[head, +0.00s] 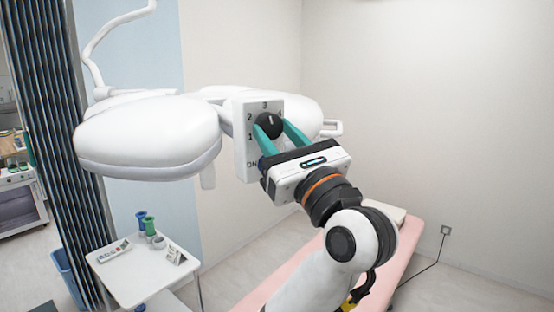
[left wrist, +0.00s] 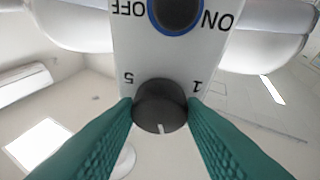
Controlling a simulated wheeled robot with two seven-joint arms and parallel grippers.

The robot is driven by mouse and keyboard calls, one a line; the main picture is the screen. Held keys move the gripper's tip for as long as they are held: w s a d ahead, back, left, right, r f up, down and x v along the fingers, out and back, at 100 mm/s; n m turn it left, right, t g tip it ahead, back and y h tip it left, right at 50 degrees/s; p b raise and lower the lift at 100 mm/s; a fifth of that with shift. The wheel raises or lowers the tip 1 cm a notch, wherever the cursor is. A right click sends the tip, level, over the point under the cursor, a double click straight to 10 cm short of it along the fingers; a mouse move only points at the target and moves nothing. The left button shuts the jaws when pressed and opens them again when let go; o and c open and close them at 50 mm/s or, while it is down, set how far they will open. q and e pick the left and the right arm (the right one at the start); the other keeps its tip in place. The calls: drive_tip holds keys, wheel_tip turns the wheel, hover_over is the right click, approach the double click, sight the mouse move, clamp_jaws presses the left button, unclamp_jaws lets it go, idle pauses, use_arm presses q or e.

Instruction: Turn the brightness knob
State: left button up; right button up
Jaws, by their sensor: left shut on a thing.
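The brightness knob (head: 268,123) is a round black dial on the white control panel (head: 243,125) of the lamp. The numbers 1 to 4 show around it in the head view, and its white mark points up, near the 3. My left gripper (head: 272,131) is shut on the knob, one teal finger on each side. In the left wrist view, the knob (left wrist: 160,100) sits between the fingertips, with 5 and 1 beside it. A second knob with a blue ring (left wrist: 175,14) sits between OFF and ON; in the head view my gripper hides it. My right gripper is not in view.
White lamp heads (head: 145,132) flank the panel closely, hanging from an arm (head: 90,50). Below stand a small white table (head: 135,283) with cups and a remote, and a pink bed (head: 405,262). A dark curtain (head: 60,150) hangs at left. The right side is open.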

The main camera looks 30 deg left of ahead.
use_arm(q)
drive_tip(key=n+g+b, duration=0.1)
drive_tip(key=n+b, duration=0.1)
drive_tip(key=n+g+b, duration=0.1)
drive_tip(key=n+b, duration=0.1)
drive_tip(key=n, duration=0.1)
drive_tip(key=n+g+y+b, duration=0.1)
drive_tip(key=n+g+b, duration=0.1)
drive_tip(key=n, duration=0.1)
drive_tip(key=shift+w+d+f+b, duration=0.15)
drive_tip(key=shift+w+f+b, duration=0.1)
drive_tip(key=shift+b, duration=0.15)
drive_tip(key=shift+w+r+n+g+b, duration=0.1)
drive_tip(key=shift+r+n+g+b, duration=0.1)
drive_tip(key=shift+n+g+b, duration=0.65)
drive_tip(key=shift+r+n+g+b, duration=0.2)
drive_tip(key=shift+n+g, duration=0.25)
drive_tip(key=shift+n, duration=0.8)
drive_tip(key=o, duration=1)
